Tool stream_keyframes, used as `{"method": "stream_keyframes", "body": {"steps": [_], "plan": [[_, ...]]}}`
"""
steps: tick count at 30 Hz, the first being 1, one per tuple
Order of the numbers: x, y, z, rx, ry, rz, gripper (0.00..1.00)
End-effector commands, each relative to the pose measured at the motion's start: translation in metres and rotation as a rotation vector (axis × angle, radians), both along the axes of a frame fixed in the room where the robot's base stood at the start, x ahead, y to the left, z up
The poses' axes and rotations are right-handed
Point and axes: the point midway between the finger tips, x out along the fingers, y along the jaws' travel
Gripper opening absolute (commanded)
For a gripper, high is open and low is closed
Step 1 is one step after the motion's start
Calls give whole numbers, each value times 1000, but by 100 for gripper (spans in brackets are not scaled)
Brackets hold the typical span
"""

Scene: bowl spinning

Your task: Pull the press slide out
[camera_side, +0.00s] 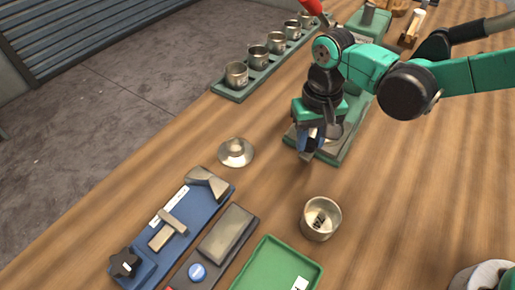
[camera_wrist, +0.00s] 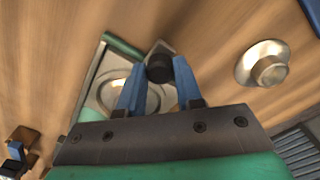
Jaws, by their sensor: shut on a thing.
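The press slide shows in the wrist view as a pale grey plate (camera_wrist: 106,70) with a round silver seat (camera_wrist: 150,97) and a dark round knob (camera_wrist: 160,69) at its end. My gripper (camera_wrist: 158,64) has its blue fingers on either side of the knob and is shut on it. In the side view my gripper (camera_side: 311,146) points down at the near left end of the green press base (camera_side: 342,150). My gripper and arm hide most of the slide and the knob there.
A silver flanged piece (camera_side: 236,153) lies left of my gripper. An open metal cup (camera_side: 320,219) stands in front. A blue fixture (camera_side: 185,220), a grey block (camera_side: 228,234) and a green tray (camera_side: 277,268) are nearer. Several cups stand on a green rack (camera_side: 233,93) behind.

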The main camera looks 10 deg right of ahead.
Motion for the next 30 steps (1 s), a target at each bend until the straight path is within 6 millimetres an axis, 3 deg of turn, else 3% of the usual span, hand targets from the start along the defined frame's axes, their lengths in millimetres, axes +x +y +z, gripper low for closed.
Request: {"method": "stream_keyframes", "body": {"steps": [1, 2, 5, 15, 24, 30], "plan": [[1, 0, 0, 2, -5, 0, 0], [1, 0, 0, 2, -6, 0, 36], [1, 0, 0, 1, -5, 0, 62], [1, 0, 3, 0, -3, -1, 62], [1, 0, 43, 0, -3, 0, 62], [1, 0, 56, 0, -4, 0, 62]]}}
